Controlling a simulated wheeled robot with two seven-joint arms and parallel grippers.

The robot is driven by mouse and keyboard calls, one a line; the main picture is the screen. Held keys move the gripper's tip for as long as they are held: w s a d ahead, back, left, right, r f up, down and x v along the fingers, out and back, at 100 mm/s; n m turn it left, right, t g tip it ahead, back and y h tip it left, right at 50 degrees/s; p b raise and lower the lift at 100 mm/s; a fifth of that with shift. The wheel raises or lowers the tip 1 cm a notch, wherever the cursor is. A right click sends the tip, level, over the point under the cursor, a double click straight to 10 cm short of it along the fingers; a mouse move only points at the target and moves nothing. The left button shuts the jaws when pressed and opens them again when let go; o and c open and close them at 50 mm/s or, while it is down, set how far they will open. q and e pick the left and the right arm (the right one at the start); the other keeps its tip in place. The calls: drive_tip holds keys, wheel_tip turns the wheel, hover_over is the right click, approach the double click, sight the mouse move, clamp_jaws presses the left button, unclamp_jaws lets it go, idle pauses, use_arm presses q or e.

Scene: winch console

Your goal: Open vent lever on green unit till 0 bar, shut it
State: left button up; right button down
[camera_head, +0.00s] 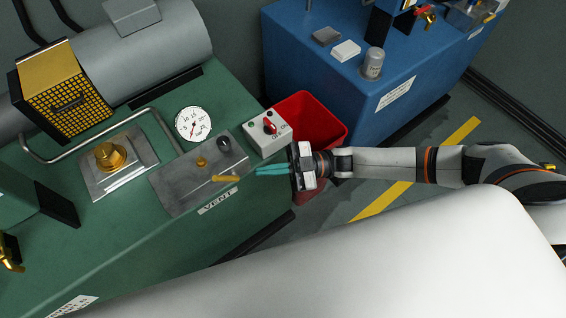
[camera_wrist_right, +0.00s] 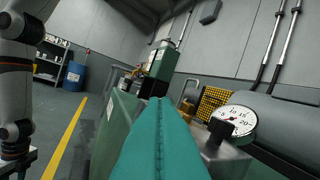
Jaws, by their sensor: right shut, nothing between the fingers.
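The green unit (camera_head: 120,240) fills the left of the head view. On its grey valve block (camera_head: 185,196) lies a short yellow vent lever (camera_head: 226,178), just behind the white VENT label (camera_head: 217,201). A round white pressure gauge (camera_head: 194,124) stands behind the block; its reading is too small to tell. The gauge (camera_wrist_right: 240,120) also shows in the right wrist view. My right gripper (camera_head: 258,171) has its teal fingers shut and empty, pointing left, a little right of the lever's tip and apparently apart from it. My left gripper is not in view.
A grey switch box (camera_head: 266,134) with a red knob sits close behind my right gripper. A black knob (camera_head: 224,143) is on the block. A red bin (camera_head: 318,118) and a blue unit (camera_head: 350,80) stand beyond. A brass fitting (camera_head: 109,156) is further left.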

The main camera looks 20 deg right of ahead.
sight(221, 179)
drive_tip(key=a, duration=0.1)
drive_tip(key=a+b, duration=0.1)
drive_tip(key=a, duration=0.1)
drive_tip(key=w+a+f+b, duration=0.1)
drive_tip(key=a, duration=0.1)
drive_tip(key=shift+w+a+f, duration=0.1)
drive_tip(key=shift+a, duration=0.1)
drive_tip(key=shift+w+a+f, duration=0.15)
drive_tip(key=shift+w+a, duration=0.05)
drive_tip(key=shift+a, duration=0.25)
drive_tip(key=shift+r+p, duration=0.2)
drive_tip(key=shift+p, duration=0.15)
drive_tip(key=shift+a+f, duration=0.1)
